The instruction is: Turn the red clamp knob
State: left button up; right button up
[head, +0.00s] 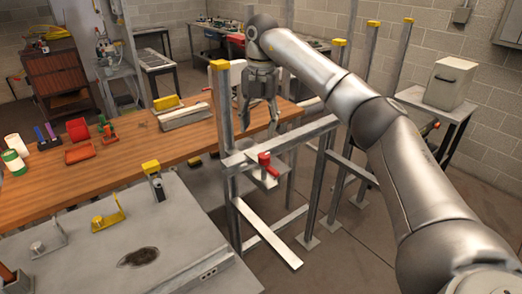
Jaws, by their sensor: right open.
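The red clamp knob (266,161) stands on a metal clamp plate fixed to the grey steel frame (285,140) in the middle of the head view. My right gripper (258,126) hangs pointing down from the arm that comes in from the right. Its fingers are apart and nothing is between them. In the picture it is above the knob, with a gap between the fingertips and the knob. How far it is in depth I cannot tell. My left gripper is not in view.
Steel uprights with yellow caps (340,42) stand around the knob and close to my right arm. A wooden bench (120,165) with red, green and purple items is at left. A grey metal table (170,232) is at front left. A pale box (450,83) stands at right.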

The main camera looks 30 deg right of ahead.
aim_at(264, 155)
jog(key=f+p, duration=0.1)
jog(key=f, duration=0.2)
jog(key=d+f, duration=0.1)
jog(key=f, duration=0.2)
jog(key=f+p, duration=0.1)
jog(key=f, duration=0.3)
jog(key=shift+s+d+p, duration=0.15)
jog(key=shift+s+p, duration=0.2)
jog(key=shift+c, duration=0.3)
jog(key=shift+r, duration=0.1)
jog(key=c, duration=1)
